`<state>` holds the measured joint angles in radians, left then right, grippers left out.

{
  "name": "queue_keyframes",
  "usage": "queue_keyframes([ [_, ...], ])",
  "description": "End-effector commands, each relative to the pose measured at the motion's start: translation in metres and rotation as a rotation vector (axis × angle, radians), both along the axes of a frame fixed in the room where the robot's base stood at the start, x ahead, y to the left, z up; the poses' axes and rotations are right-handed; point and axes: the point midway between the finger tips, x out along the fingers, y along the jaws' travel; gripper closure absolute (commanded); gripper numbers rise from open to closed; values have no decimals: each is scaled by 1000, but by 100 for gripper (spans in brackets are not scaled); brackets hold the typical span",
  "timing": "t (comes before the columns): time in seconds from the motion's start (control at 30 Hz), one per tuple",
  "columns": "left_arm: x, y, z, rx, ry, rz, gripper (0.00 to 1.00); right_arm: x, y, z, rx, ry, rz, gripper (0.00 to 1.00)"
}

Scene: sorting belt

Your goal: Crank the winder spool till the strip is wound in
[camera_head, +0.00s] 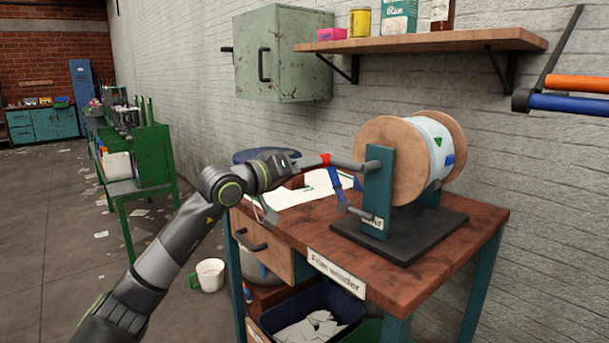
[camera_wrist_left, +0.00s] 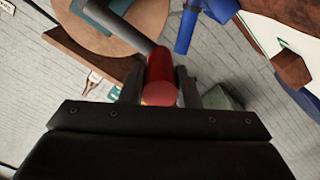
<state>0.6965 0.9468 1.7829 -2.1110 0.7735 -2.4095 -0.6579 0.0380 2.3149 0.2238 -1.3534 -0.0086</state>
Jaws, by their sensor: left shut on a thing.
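The winder has a spool with two wooden flanges (camera_head: 391,150) on teal posts (camera_head: 377,190) and a black base (camera_head: 405,238). White strip with green and blue marks (camera_head: 436,143) is wound on it. More white strip (camera_head: 300,194) lies on the bench left of the winder. My left gripper (camera_head: 318,161) is shut on the red crank handle (camera_head: 326,159). In the left wrist view the red handle (camera_wrist_left: 161,75) sits between the fingers, and the grey crank arm (camera_wrist_left: 118,30) runs to the flange. A blue handle (camera_head: 335,183) hangs just below. My right gripper is out of view.
The wooden bench (camera_head: 440,257) has a drawer (camera_head: 262,247) and a bin of scraps (camera_head: 310,312) below. A green cabinet (camera_head: 285,55) and a shelf (camera_head: 430,41) hang on the wall above. A mug (camera_head: 209,275) stands on the floor at left.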

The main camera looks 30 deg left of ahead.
Motion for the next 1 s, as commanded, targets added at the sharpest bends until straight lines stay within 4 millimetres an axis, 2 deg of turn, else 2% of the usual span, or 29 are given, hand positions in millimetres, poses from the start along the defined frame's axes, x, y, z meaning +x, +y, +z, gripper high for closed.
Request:
queue_keyframes([
  [0.6, 0, 0, 2, 23, -8, 0, 100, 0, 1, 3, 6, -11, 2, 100],
  [0.63, 0, 0, 2, 23, -8, 0, 70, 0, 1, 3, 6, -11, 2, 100],
  [0.7, 0, 0, 2, 22, -8, 0, 61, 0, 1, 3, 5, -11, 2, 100],
  [0.8, 0, 0, 2, 22, -8, 0, 50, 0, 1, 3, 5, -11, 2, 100],
  [1.0, 0, 0, 2, 22, -8, 0, 50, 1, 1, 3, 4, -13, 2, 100],
])
